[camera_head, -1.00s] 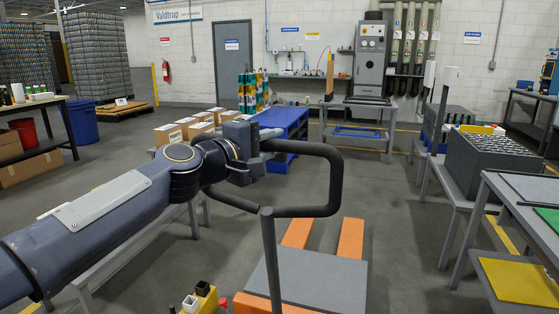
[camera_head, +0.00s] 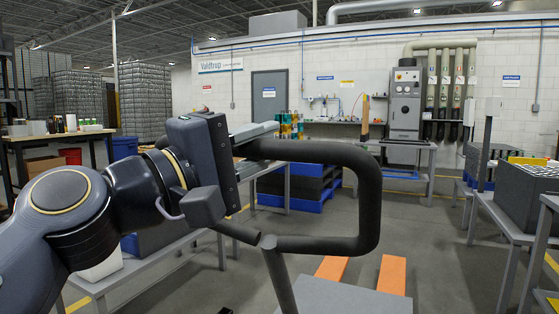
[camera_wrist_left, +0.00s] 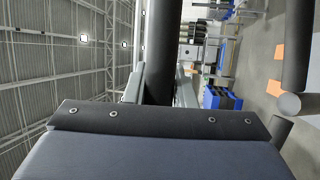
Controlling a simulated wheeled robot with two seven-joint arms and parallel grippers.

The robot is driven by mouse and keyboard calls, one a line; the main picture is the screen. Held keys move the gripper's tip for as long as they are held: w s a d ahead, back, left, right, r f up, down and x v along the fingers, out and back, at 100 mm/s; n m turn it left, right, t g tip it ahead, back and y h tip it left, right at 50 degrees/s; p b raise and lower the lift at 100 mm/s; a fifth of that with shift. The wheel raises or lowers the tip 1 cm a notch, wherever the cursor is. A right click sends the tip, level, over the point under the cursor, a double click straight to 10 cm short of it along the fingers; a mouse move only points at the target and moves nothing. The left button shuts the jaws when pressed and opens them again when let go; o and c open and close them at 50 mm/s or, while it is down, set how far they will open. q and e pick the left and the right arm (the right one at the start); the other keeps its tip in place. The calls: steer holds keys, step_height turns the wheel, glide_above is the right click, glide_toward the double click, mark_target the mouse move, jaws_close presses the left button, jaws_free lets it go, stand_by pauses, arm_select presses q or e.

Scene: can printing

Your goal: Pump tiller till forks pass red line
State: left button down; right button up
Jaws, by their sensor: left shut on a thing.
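The tiller's black loop handle (camera_head: 368,195) stands before me in the head view, with its shaft (camera_head: 279,280) running down to the pallet jack. My left gripper (camera_head: 256,139) is shut on the upper left bar of the handle. In the left wrist view the dark bar (camera_wrist_left: 162,45) passes between the fingers of that gripper (camera_wrist_left: 160,88). Two orange forks (camera_head: 393,275) lie low beyond the handle, with a grey plate (camera_head: 350,298) nearer me. Fork height is hard to judge. I see no red line. My right gripper is out of view.
A grey table (camera_head: 130,275) stands close on the left, partly behind my arm. Blue pallets with dark stacks (camera_head: 300,185) lie ahead. Tables with a grey crate (camera_head: 520,195) stand on the right. Open floor lies beyond the forks.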

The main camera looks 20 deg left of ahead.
arm_select(q)
steer(key=shift+s+d+f, duration=0.1)
steer(key=shift+s+f, duration=0.25)
steer(key=shift+f, duration=0.05)
steer(key=c, duration=1.6)
jaws_free()
steer(key=shift+c, duration=0.2)
steer(key=o, duration=0.4)
steer(key=shift+s+r, duration=0.1)
steer(key=shift+s, duration=0.05)
steer(key=shift+o, duration=0.2)
steer(key=p+v, duration=0.1)
steer(key=v, duration=0.6)
steer(key=shift+s+a, duration=0.25)
steer(key=shift+s, duration=0.1)
